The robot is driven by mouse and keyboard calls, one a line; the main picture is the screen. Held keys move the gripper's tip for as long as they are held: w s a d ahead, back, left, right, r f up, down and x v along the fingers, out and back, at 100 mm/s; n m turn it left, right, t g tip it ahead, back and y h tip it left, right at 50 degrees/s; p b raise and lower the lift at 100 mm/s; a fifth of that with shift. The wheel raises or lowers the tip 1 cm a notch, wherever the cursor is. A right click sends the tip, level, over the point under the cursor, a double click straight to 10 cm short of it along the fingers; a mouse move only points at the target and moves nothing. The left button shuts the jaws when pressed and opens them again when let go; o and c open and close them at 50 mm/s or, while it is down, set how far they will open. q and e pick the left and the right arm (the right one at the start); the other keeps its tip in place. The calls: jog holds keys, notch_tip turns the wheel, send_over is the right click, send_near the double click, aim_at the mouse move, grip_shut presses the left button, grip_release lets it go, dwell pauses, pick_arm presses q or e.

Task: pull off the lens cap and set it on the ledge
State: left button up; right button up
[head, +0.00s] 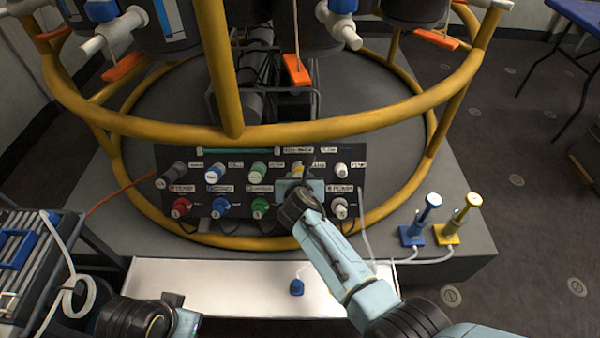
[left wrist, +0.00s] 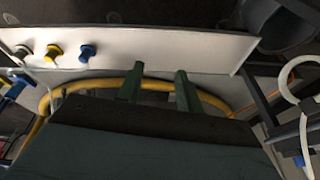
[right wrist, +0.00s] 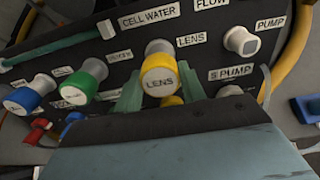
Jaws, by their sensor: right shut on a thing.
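The yellow lens cap (right wrist: 160,82), marked LENS, sits between the fingers of my right gripper (right wrist: 155,92) in the right wrist view. Its pale collar is behind it against the black panel, and it appears to be on its port. In the head view my right gripper (head: 294,183) is at the panel, covering part of the cap (head: 298,168). The white ledge (head: 220,285) lies below and in front of the panel, partly hidden by my right arm. My left gripper (left wrist: 157,82) has its fingers apart and empty, near the ledge (left wrist: 180,45).
The black panel (head: 238,168) carries several other coloured caps. The yellow rail (head: 240,135) crosses above the panel. The ledge's left part is clear.

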jog(key=shift+s+r+p, duration=0.3)
jog(key=shift+s+p, duration=0.15)
jog(key=shift+p, duration=0.2)
pick_arm(q)
jog(key=s+a+f+p, duration=0.1)
jog(key=a+f+p, duration=0.1)
jog(key=f, duration=0.4)
jog(key=s+a+f+p, duration=0.2)
jog(key=a+f, duration=0.2)
jog(key=f, duration=0.3)
jog(key=shift+s+a+f+g+y, duration=0.15)
jog(key=shift+g+y, duration=0.25)
pick_arm(e)
jog(key=shift+v, duration=2.05)
